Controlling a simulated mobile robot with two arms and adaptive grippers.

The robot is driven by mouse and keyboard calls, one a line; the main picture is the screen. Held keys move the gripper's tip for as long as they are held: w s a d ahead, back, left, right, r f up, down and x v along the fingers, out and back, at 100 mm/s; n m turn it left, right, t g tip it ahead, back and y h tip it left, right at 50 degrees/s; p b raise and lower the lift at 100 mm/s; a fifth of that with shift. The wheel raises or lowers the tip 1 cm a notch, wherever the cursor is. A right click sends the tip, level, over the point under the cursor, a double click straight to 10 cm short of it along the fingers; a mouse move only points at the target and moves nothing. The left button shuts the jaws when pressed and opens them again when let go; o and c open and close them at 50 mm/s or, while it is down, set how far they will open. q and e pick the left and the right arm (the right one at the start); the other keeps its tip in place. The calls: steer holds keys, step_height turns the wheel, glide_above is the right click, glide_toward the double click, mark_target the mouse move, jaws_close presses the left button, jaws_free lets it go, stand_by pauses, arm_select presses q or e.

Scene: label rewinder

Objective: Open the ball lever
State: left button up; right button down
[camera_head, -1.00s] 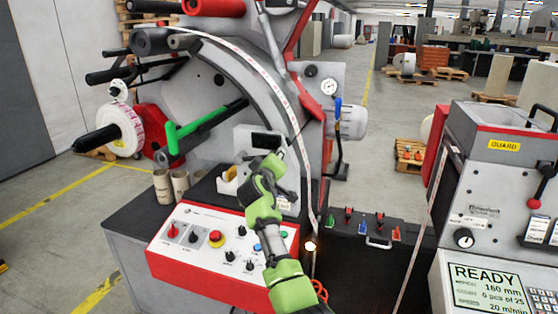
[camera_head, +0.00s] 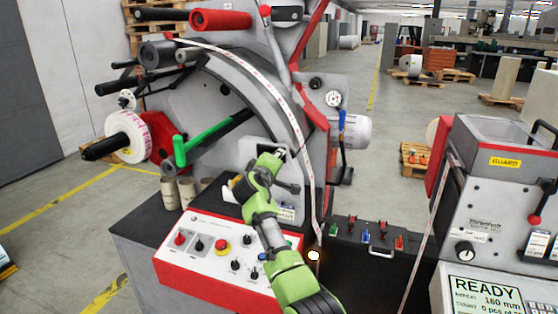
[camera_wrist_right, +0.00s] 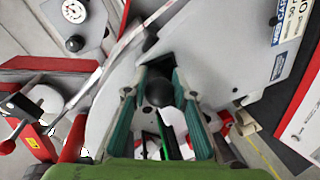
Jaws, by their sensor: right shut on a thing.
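The ball lever shows in the right wrist view as a dark round knob (camera_wrist_right: 160,91) between my green fingers. My right gripper (camera_head: 279,154) is at the grey housing on the front of the machine, above the control panel. In the right wrist view my right gripper (camera_wrist_right: 156,82) has its fingers on either side of the knob and is shut on it. In the head view the knob is largely hidden by the gripper. My left gripper is in neither view.
A red-edged control panel (camera_head: 218,262) with knobs and a red stop button lies below my right arm. A green-handled bar (camera_head: 208,137) sticks out at the left. A paper web (camera_head: 307,170) runs down just right of the gripper. Cardboard cores (camera_head: 187,191) stand on the left.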

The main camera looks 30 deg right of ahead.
steer(key=shift+w+a+r, duration=0.2)
steer(key=shift+a+r, duration=0.2)
steer(key=shift+r, duration=0.05)
steer(key=c, duration=1.8)
jaws_free()
steer(key=shift+o, duration=1.2)
steer(key=shift+w+a+f, duration=0.1)
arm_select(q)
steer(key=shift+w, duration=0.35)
arm_select(e)
steer(key=shift+w+a+f, duration=0.15)
steer(key=shift+s+a, duration=0.1)
steer(key=shift+s, duration=0.25)
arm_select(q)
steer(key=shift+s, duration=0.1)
arm_select(e)
steer(key=v, duration=1.1)
steer(key=shift+a, duration=0.2)
